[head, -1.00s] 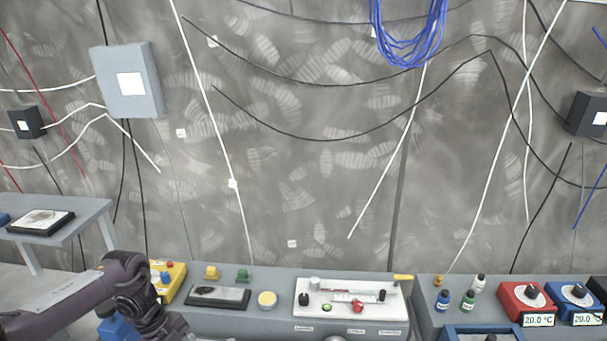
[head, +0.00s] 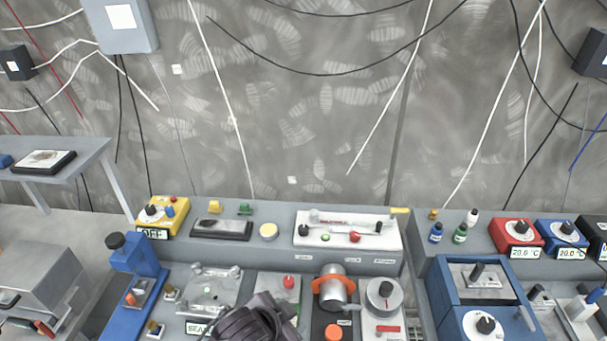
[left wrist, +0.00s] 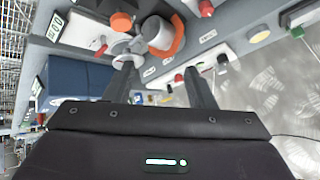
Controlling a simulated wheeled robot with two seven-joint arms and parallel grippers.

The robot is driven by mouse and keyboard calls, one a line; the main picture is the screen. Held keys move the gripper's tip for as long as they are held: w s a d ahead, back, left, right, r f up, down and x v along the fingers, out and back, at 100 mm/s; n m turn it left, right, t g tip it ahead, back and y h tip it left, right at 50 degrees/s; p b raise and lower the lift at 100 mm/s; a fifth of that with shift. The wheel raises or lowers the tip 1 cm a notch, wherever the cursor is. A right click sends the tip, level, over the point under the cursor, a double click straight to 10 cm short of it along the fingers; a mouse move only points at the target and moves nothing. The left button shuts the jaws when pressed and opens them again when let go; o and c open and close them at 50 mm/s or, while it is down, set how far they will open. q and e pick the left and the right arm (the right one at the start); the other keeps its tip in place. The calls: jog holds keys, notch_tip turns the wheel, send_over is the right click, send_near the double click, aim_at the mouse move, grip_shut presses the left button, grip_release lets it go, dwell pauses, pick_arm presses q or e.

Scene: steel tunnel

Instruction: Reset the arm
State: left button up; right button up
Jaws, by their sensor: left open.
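My left arm (head: 255,320) shows at the bottom middle of the head view, in front of the bench; its gripper is not visible there. In the left wrist view my left gripper (left wrist: 160,85) is open, with its two dark fingers apart and nothing between them. Past the fingers that view shows the bench equipment, including a grey cylinder with an orange collar (left wrist: 172,40). My right gripper is not in view.
The bench holds a yellow box (head: 165,216), a blue device (head: 138,265), a steel cylinder (head: 332,290) with an orange collar, a white panel (head: 346,230), a red unit (head: 516,236) and a blue-framed unit (head: 440,293). A side table (head: 85,158) stands left. Cables hang on the wall.

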pick_arm(q)
jog(key=s+a+n+g+y, duration=0.4)
jog(key=s+a+n, duration=0.65)
jog(key=a, duration=0.55)
notch_tip(320, 180, down, 33)
jog(key=s+m+b, duration=0.2)
jog(key=b, duration=0.5)
jog(key=s+a+f+g+b, duration=0.1)
jog(key=s+a+f+b, duration=0.1)
jog(key=s+f, duration=0.8)
jog(key=s+a+f+g+b, duration=0.1)
jog(key=s+f+b, duration=0.3)
jog(key=s+f, duration=0.6)
notch_tip(320, 180, down, 7)
jog(key=shift+s+a+f+b, duration=0.2)
jog(key=shift+s+a+b, duration=0.15)
